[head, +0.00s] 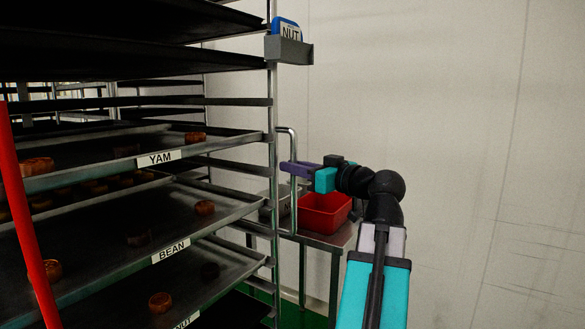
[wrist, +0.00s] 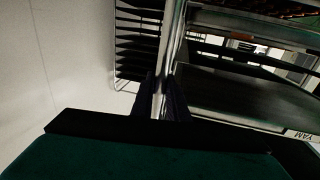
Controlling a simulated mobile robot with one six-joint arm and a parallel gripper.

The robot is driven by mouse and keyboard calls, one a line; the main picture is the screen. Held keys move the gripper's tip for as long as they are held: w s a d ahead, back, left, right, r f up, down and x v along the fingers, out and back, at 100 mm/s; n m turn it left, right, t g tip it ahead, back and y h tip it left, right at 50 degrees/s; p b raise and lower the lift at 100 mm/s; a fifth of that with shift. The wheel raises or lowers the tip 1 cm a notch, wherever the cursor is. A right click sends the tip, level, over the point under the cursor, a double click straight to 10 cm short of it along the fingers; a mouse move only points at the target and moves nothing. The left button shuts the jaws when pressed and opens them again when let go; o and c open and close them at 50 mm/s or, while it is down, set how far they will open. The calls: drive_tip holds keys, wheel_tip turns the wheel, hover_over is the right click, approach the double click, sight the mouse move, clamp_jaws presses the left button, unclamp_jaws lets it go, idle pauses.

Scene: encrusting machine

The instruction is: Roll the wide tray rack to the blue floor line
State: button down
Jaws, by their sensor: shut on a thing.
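The wide tray rack (head: 271,190) fills the left of the head view, with metal uprights and trays labelled YAM, BEAN and NUT. A vertical handle bar (head: 294,210) stands out from its right upright. My gripper (head: 293,168) is shut on this handle, near its upper half. In the wrist view the handle (wrist: 158,104) runs between the dark fingers (wrist: 160,100). The rack's wheels and the blue floor line are not in view.
A metal side table (head: 335,240) with a red bin (head: 324,212) and a metal pot (head: 275,205) stands behind the handle by the white wall (head: 430,90). A red post (head: 28,220) crosses the left front. A grey holder (head: 290,50) with a NUT card is on the upright.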

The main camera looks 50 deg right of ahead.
drive_tip(key=shift+d+r, duration=0.1)
drive_tip(key=shift+r, duration=0.05)
drive_tip(key=c, duration=1.7)
unclamp_jaws()
drive_tip(key=shift+s, duration=0.1)
drive_tip(key=shift+s, duration=0.15)
drive_tip(key=shift+s+a+p, duration=0.2)
drive_tip(key=shift+s, duration=2.05)
drive_tip(key=shift+s+a+p, duration=0.15)
drive_tip(key=shift+s+a, duration=0.05)
drive_tip(key=shift+s, duration=2.05)
drive_tip(key=shift+s+a+p, duration=0.2)
drive_tip(key=shift+s, duration=2.05)
drive_tip(key=shift+s, duration=0.1)
